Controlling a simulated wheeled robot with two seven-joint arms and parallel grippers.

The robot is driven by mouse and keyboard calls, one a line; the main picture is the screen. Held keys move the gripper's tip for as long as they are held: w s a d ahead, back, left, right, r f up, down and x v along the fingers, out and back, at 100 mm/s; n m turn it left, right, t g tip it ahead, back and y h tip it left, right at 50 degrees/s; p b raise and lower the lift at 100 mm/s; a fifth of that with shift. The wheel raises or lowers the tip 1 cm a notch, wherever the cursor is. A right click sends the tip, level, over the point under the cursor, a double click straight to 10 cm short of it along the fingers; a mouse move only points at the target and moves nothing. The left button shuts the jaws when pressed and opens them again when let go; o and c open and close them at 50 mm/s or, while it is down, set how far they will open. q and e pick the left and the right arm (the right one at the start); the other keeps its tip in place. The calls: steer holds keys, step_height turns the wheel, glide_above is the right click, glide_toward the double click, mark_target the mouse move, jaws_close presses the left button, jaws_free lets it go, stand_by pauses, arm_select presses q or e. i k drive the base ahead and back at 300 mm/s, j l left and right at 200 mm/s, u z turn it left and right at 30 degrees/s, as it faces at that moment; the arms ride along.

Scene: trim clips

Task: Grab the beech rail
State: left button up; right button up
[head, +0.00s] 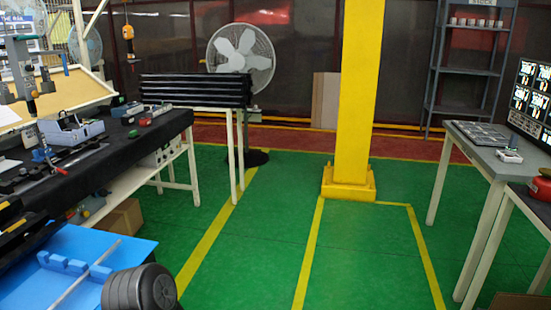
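I cannot clearly pick out a beech rail in the head view. A thin pale grey rod (82,275) lies slantwise on the blue tabletop (120,250) at the lower left, by a notched blue block (62,263); its material is unclear. A light wood-coloured panel (70,92) stands at the back of the black workbench at the left. Neither of my grippers shows in the head view.
The black-topped workbench (90,160) at the left carries several tools and boxes. Long black pieces (195,90) lie stacked on a stand behind it. A yellow pillar (358,100) rises from the green floor. A grey table (480,137) stands right. The middle floor is clear.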

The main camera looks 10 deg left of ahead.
mark_target(63, 154)
steer(key=i, duration=0.8)
steer(key=i+u, duration=0.15)
steer(key=i, duration=0.65)
steer(key=i+l, duration=0.15)
steer(key=i, duration=0.6)
steer(key=i+j+u, duration=0.2)
steer(key=i+u, duration=0.25)
steer(key=i+j+u, duration=0.1)
steer(key=i+u, duration=0.2)
steer(key=u, duration=0.15)
steer(key=i+u, duration=0.45)
steer(key=i+l+u, duration=0.25)
steer(key=u, duration=0.15)
steer(key=i+u, duration=0.45)
steer(key=i, duration=0.4)
